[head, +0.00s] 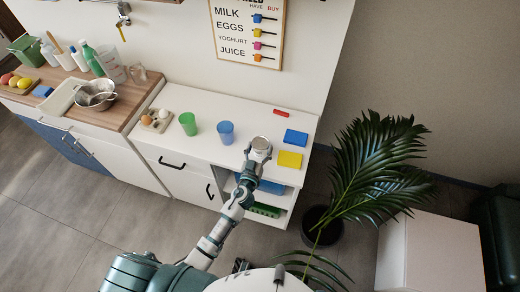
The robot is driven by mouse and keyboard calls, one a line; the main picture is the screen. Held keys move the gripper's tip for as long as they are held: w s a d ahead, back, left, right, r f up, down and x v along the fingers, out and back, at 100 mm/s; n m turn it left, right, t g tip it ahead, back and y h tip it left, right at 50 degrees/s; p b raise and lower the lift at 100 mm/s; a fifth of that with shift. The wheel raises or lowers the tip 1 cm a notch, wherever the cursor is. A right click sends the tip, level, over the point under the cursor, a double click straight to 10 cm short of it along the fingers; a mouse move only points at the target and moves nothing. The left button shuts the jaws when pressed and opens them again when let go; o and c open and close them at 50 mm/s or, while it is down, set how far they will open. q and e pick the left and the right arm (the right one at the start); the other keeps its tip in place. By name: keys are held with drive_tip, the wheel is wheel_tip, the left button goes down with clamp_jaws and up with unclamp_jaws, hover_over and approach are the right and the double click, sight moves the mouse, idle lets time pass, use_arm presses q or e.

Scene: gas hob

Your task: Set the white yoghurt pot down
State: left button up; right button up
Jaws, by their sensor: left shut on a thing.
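The white yoghurt pot (261,144) shows its round greyish top near the front edge of the white counter (190,100). My left gripper (257,154) is shut on the pot, with the arm reaching up from below. The gripper hides the pot's lower part, so I cannot tell whether it touches the counter. My right gripper is not in view.
A blue cup (226,132) and a green cup (188,124) stand left of the pot. A blue block (296,137), a yellow block (290,159) and a red item (281,113) lie to its right. A potted palm (365,170) stands beyond the counter's right end.

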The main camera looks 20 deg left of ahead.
use_arm(q)
drive_tip(key=o, duration=1.1)
drive_tip(key=shift+c, duration=0.2)
drive_tip(key=shift+o, duration=1.1)
drive_tip(key=shift+d, duration=0.25)
